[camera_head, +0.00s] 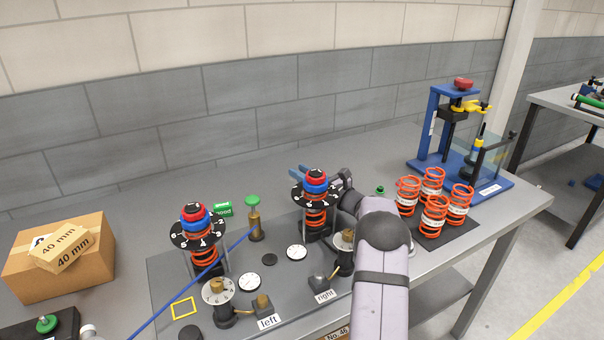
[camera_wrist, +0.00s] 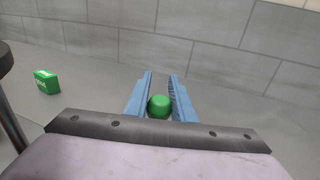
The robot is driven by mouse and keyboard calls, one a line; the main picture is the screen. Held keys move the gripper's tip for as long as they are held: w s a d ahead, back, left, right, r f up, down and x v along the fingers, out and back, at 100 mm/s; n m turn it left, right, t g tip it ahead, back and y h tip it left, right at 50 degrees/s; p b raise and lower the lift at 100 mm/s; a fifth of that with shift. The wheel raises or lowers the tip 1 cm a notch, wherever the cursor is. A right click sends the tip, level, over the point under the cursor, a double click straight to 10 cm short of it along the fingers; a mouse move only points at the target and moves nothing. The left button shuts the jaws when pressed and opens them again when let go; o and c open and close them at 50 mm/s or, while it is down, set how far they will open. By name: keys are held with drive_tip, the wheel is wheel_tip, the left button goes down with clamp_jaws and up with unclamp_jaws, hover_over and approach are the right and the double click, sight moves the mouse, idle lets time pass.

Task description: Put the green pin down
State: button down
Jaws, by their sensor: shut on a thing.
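The green pin (camera_wrist: 159,106) shows in the wrist view as a rounded green head between the two blue fingers of my gripper (camera_wrist: 161,76). The fingers are shut on it. Its lower part is hidden. In the head view my gripper (camera_head: 300,171) has its blue fingers behind the right spring post, and that post hides the held pin. A brass stand with a green top (camera_head: 253,202) is to the left of my gripper, apart from it. A small green sign (camera_head: 222,209) lies behind that stand; it also shows at the left of the wrist view (camera_wrist: 46,82).
The right spring post (camera_head: 316,215) with its numbered disc is close in front of my gripper. The left post (camera_head: 203,253) and a blue rod (camera_head: 190,283) are further left. Several orange springs (camera_head: 434,218) and a blue press (camera_head: 437,120) are at right.

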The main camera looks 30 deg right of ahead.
drive_tip(key=c, duration=1.5)
unclamp_jaws()
drive_tip(key=shift+f, duration=0.1)
drive_tip(key=shift+r, duration=0.2)
drive_tip(key=shift+s+d+f, duration=0.1)
drive_tip(key=shift+s, duration=0.1)
drive_tip(key=b+v, duration=0.1)
drive_tip(key=v, duration=1)
drive_tip(key=shift+b, duration=0.35)
drive_tip(key=shift+o, duration=0.5)
drive_tip(key=shift+s, duration=0.3)
